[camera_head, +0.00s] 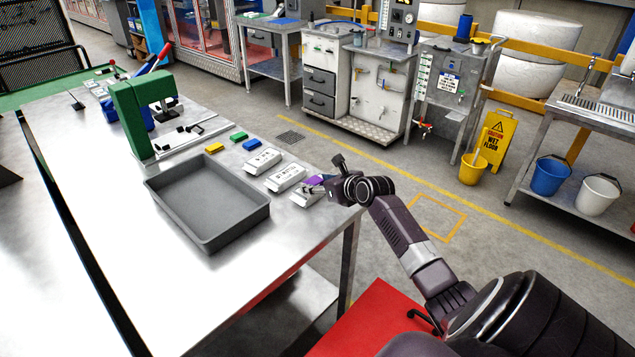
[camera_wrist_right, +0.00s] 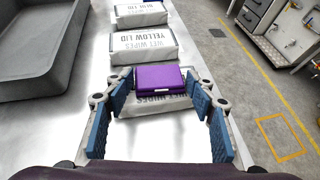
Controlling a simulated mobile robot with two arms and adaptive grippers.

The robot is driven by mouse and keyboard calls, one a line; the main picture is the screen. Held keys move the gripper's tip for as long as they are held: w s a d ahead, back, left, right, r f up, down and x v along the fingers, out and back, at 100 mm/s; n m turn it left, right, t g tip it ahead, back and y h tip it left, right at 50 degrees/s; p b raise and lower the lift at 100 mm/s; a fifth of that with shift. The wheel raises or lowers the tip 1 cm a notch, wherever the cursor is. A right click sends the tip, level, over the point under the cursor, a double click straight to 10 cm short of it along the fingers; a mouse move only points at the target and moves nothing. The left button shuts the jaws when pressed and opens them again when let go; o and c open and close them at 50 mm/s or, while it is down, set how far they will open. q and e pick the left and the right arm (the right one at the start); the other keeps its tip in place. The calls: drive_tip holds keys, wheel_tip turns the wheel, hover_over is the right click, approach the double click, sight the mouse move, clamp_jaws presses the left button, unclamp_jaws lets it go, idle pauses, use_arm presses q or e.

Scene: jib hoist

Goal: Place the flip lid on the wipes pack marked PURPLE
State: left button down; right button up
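The purple flip lid (camera_wrist_right: 160,79) lies on top of the nearest white wipes pack (camera_wrist_right: 155,103), towards its far side in the right wrist view. The lid hides part of that pack's label, so its colour word cannot be read. In the head view the purple lid (camera_head: 315,180) and the pack (camera_head: 304,198) show at the table's right edge, partly behind my right gripper (camera_head: 328,176). In the right wrist view my right gripper (camera_wrist_right: 162,90) is open, its blue finger pads spread to both sides of the lid, with visible gaps. My left gripper is not in view.
Two more packs stand in line, one labelled yellow lid (camera_wrist_right: 145,44). Yellow (camera_head: 214,147), green (camera_head: 238,136) and blue (camera_head: 251,144) lids lie farther along the table (camera_head: 150,260). A grey tray (camera_head: 207,205) is left of the packs; a green press (camera_head: 130,115) stands behind.

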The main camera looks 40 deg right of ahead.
drive_tip(key=o, duration=0.4)
drive_tip(key=shift+c, duration=0.2)
drive_tip(key=shift+s+r, duration=0.1)
drive_tip(key=shift+r, duration=0.1)
drive_tip(key=v, duration=1.1)
drive_tip(key=shift+s, duration=0.4)
drive_tip(key=shift+r, duration=0.1)
